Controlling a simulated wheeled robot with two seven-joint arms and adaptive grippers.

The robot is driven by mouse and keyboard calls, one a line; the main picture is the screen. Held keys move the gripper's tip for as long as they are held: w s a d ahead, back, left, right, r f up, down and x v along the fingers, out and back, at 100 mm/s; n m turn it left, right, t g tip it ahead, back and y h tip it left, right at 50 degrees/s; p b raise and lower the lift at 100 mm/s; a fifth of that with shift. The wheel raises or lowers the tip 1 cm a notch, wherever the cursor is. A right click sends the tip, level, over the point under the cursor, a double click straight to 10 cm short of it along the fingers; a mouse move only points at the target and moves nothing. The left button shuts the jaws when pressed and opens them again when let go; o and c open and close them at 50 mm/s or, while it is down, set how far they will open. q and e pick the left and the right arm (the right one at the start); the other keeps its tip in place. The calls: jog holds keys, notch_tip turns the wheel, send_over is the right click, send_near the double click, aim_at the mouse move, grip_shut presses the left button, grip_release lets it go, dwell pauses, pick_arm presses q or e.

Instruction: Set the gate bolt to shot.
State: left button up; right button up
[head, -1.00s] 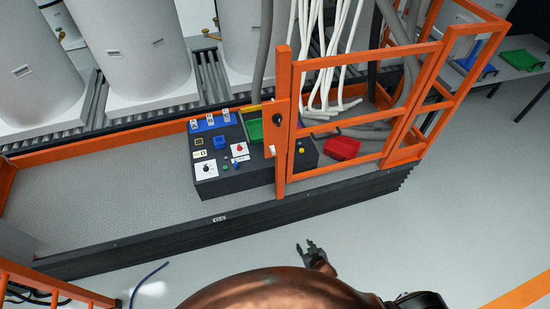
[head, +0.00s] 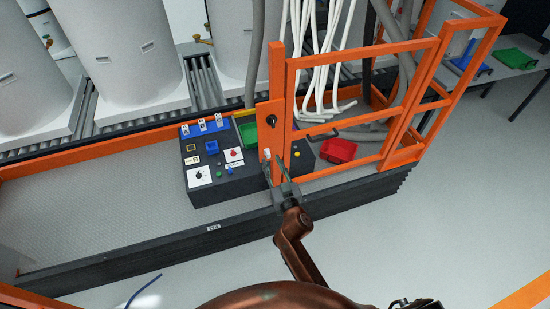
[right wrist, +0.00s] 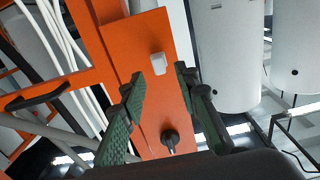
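The orange gate (head: 365,93) stands at the lift platform's front edge. Its orange latch plate (head: 270,138) carries a black knob (head: 271,120) and, lower down, a small white handle (head: 266,154), which looks like the bolt's handle. My right gripper (head: 279,170) is at the lower part of the plate, close to the white handle. In the right wrist view its green-padded fingers (right wrist: 160,76) are apart, with the white handle (right wrist: 158,63) showing between and just beyond the tips. Contact is not visible. The black knob (right wrist: 170,140) also shows there. My left gripper is out of view.
A dark control box (head: 215,180) with switches and knobs stands left of the gate post. A red tray (head: 339,151) and a green tray (head: 233,155) lie nearby. White hoses (head: 320,60) hang behind the gate.

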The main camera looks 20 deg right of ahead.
aim_at(268, 154)
jog(key=shift+w+a, duration=0.1)
jog(key=shift+w, duration=1.3)
jog(key=shift+c, duration=0.4)
grip_shut()
